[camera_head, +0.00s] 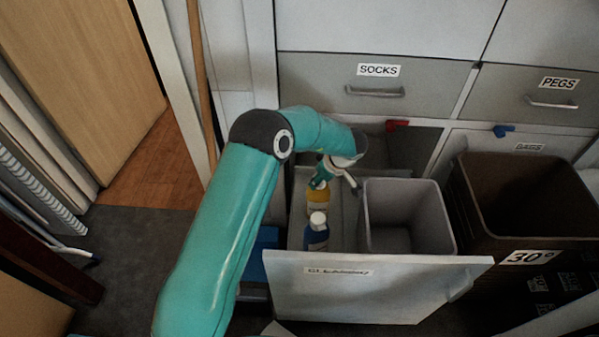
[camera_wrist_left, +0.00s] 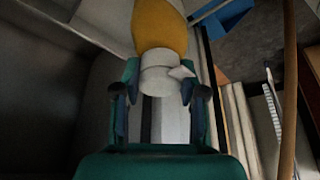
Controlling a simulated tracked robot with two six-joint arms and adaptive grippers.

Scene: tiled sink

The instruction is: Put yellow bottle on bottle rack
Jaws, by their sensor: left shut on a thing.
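The yellow bottle (camera_head: 318,201) is in the left part of the open drawer (camera_head: 370,290), behind a blue bottle (camera_head: 316,233) with a white cap. My left gripper (camera_head: 334,173) reaches in from above and is shut on the yellow bottle's white top. In the left wrist view, the yellow bottle (camera_wrist_left: 160,27) points away from my left gripper (camera_wrist_left: 160,92), its white neck between the two fingers. Whether its base touches the drawer floor cannot be told. I cannot tell which part is the bottle rack. My right gripper is not in view.
A grey bin (camera_head: 408,215) stands in the drawer close to the right of the bottles. A dark brown bin (camera_head: 530,195) is farther right. The closed drawer marked SOCKS (camera_head: 375,91) is behind and above. A red handle (camera_head: 397,125) and blue handle (camera_head: 503,131) show below it.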

